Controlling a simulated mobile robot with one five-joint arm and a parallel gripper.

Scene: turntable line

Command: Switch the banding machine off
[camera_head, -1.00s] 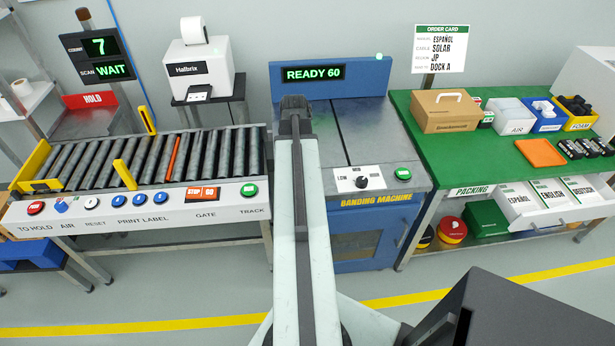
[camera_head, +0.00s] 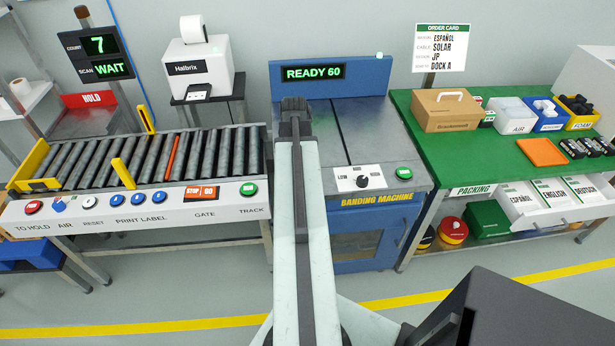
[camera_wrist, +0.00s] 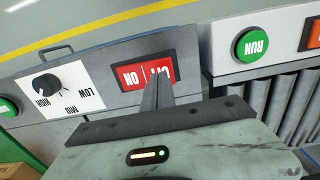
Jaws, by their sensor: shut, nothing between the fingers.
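The banding machine (camera_head: 375,135) is blue with a grey top, and its display (camera_head: 313,73) reads READY 60. In the wrist view, upside down, its red switch (camera_wrist: 132,77) shows ON and a partly covered word beside it, split by a white line. My gripper (camera_head: 294,104) is shut and empty, extended over the machine. In the wrist view my fingertips (camera_wrist: 159,78) lie over the half of the switch away from ON. I cannot tell whether they touch it. In the head view my arm hides the switch.
A black speed dial (camera_head: 362,181) and a green button (camera_head: 404,173) are on the machine's front panel. The roller conveyor (camera_head: 200,155) with its row of buttons is at left. The green packing table (camera_head: 470,160) is at right. A green light (camera_head: 379,56) is on top of the machine.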

